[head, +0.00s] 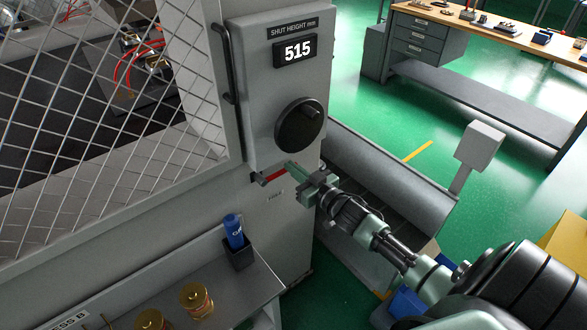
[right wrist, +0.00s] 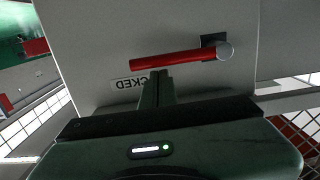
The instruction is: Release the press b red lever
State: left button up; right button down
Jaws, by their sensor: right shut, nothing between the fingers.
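The red lever (head: 275,175) sits on the grey press column below the black handwheel, lying roughly sideways. In the right wrist view the red lever (right wrist: 165,60) runs from a round grey pivot at its right to a free end at its left. My right gripper (head: 291,167) is at the lever, shut and empty. In the right wrist view the shut fingertips (right wrist: 155,76) are right beside the lever's bar; whether they touch it I cannot tell. A label ending in "CKED" (right wrist: 129,83), upside down, is partly hidden by the fingers. My left gripper is not in view.
The press panel has a black handwheel (head: 300,125) and a display reading 515 (head: 295,50). A wire mesh guard (head: 110,130) stands at the left. A shelf (head: 215,282) below carries a blue bottle (head: 233,231) in a holder and brass parts. A workbench (head: 480,30) stands at the back right.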

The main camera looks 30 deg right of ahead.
jog(key=shift+f, duration=0.15)
jog(key=a+f+m+b, duration=0.5)
jog(key=f+m, duration=0.5)
jog(key=m, duration=0.6)
jog(key=shift+s+y+b, duration=0.2)
jog(key=shift+y+b, duration=0.1)
jog(key=shift+b, duration=0.35)
jog(key=shift+a+f, duration=0.1)
jog(key=shift+f, duration=0.05)
